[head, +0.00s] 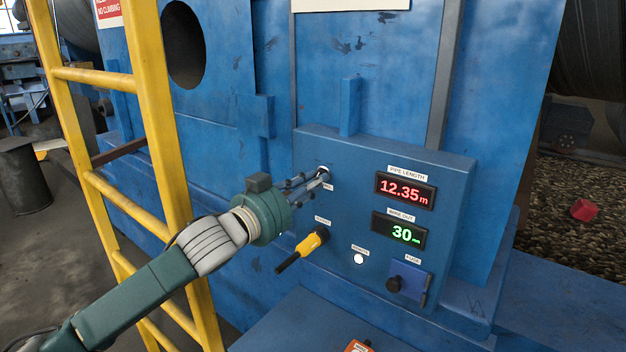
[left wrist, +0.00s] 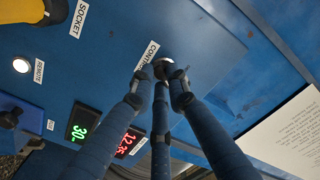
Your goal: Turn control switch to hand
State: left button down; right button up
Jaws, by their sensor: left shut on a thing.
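The control switch (left wrist: 164,66) is a small round knob on the blue control panel (head: 345,200), next to a white label (left wrist: 147,55) that reads as control, partly cut off by my fingers. My left gripper (head: 322,174) reaches it at the panel's upper left in the head view. In the left wrist view its fingers (left wrist: 162,78) are shut around the knob and hide most of it. The knob's pointing direction cannot be made out. My right gripper is not in view.
A yellow plug (head: 312,241) sits in the socket below my gripper. Beside it are a white remote button (head: 358,258), a fuse box (head: 408,282) and two displays (head: 405,190). A yellow ladder (head: 160,120) stands close to my left arm.

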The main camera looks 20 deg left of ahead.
pick_arm(q)
jog(key=shift+m, duration=0.4)
jog(key=c, duration=1.7)
grip_release()
jog(key=shift+s, duration=0.1)
jog(key=shift+v, duration=5.95)
jog(key=shift+r, duration=0.1)
